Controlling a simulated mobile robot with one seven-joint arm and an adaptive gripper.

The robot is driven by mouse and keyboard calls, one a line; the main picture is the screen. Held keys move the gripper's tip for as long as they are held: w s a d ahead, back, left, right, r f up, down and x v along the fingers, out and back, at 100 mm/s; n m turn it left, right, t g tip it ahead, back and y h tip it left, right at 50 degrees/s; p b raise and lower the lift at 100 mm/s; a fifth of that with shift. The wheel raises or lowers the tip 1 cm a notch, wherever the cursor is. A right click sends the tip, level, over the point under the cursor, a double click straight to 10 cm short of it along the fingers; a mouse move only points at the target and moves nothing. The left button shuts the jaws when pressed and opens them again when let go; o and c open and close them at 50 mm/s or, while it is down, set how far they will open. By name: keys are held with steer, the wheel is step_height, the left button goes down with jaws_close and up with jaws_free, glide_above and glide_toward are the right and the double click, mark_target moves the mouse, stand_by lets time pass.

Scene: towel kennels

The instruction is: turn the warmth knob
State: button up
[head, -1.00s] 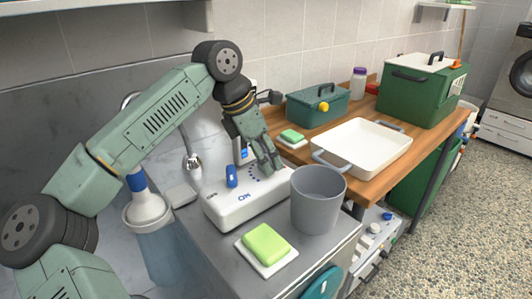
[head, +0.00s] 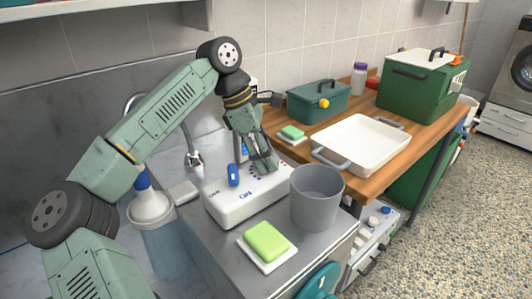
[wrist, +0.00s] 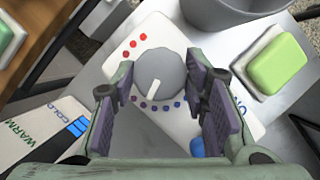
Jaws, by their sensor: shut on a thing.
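The grey round warmth knob (wrist: 165,66) sits on a white control box (head: 250,204). Its white pointer mark points toward the lower left in the wrist view, at an arc of red, purple and blue dots. My gripper (head: 268,168) reaches down onto the box from above. In the wrist view my gripper (wrist: 168,90) has one finger on each side of the knob and is shut on it. In the head view the fingers hide the knob. A WARM/COLD card (wrist: 45,130) with blue bars shows beside the box.
A blue switch (head: 233,175) stands on the box between OFF and ON labels. A grey bucket (head: 317,200) stands close to the box's right. A green soap on a white dish (head: 266,243) lies in front. A white tray (head: 362,143) is on the wooden counter.

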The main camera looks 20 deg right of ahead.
steer(key=o, duration=1.1)
steer(key=v, duration=1.2)
